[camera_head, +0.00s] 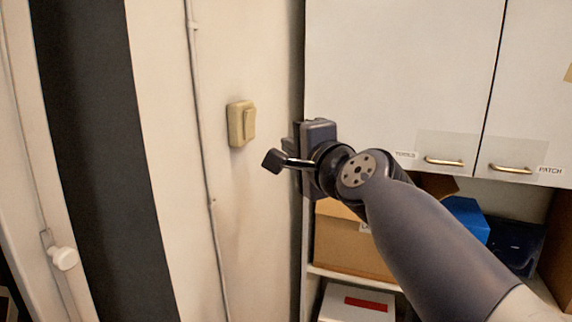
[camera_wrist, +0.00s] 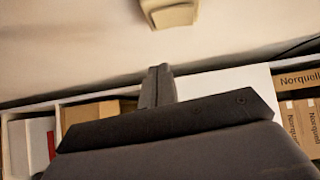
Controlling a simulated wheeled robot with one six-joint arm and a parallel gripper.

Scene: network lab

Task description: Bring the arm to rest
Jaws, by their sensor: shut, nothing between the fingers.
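My arm reaches in from the lower right of the head view, its wrist bent in front of the wall and the cabinet's left edge. My gripper shows at the end of the arm in the wrist view (camera_wrist: 159,72), its fingers together with nothing between them. A beige wall switch (camera_head: 241,123) is left of the wrist in the head view. It also shows at the top of the wrist view (camera_wrist: 170,13), apart from the fingertips.
White cabinet doors (camera_head: 400,70) with brass handles are behind and right of the wrist. Below are shelves with a cardboard box (camera_head: 340,245), a blue item (camera_head: 466,217) and a white box (camera_head: 355,304). A thin conduit (camera_head: 203,130) runs down the wall on the left.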

